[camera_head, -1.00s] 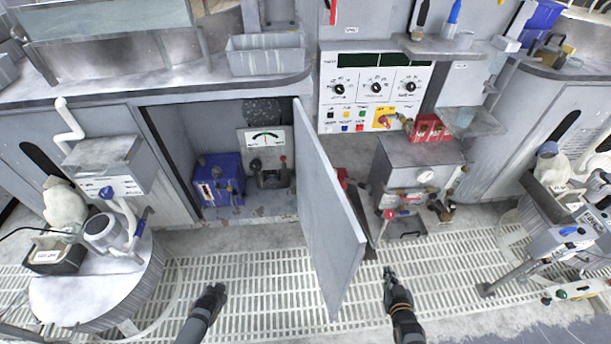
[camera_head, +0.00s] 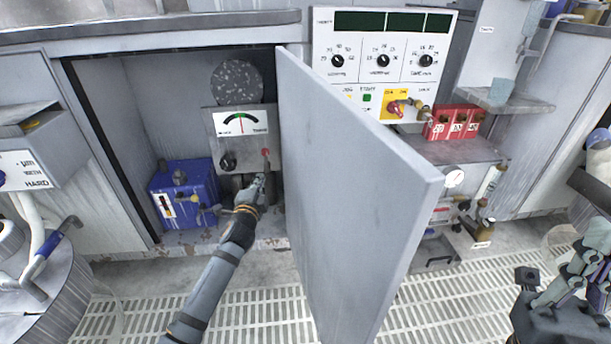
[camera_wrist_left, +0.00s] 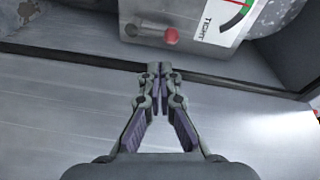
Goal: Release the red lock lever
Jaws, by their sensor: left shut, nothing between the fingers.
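The red lock lever shows as a red knob (camera_head: 266,152) on the grey gauge panel inside the open cabinet. In the left wrist view the red knob (camera_wrist_left: 171,35) sits at the end of a short metal shaft, beyond my fingertips and apart from them. My left gripper (camera_head: 261,180) is just below the knob at the cabinet opening. In the left wrist view my left gripper (camera_wrist_left: 160,68) is shut and empty. My arm and gripper cover the lower panel. My right gripper (camera_head: 598,240) is at the right edge, partly cut off; its finger state is unclear.
The open cabinet door (camera_head: 345,170) stands close to the right of my left arm. A blue box (camera_head: 184,193) sits inside the cabinet, left of the panel. A dial gauge (camera_head: 241,123) is above the lever.

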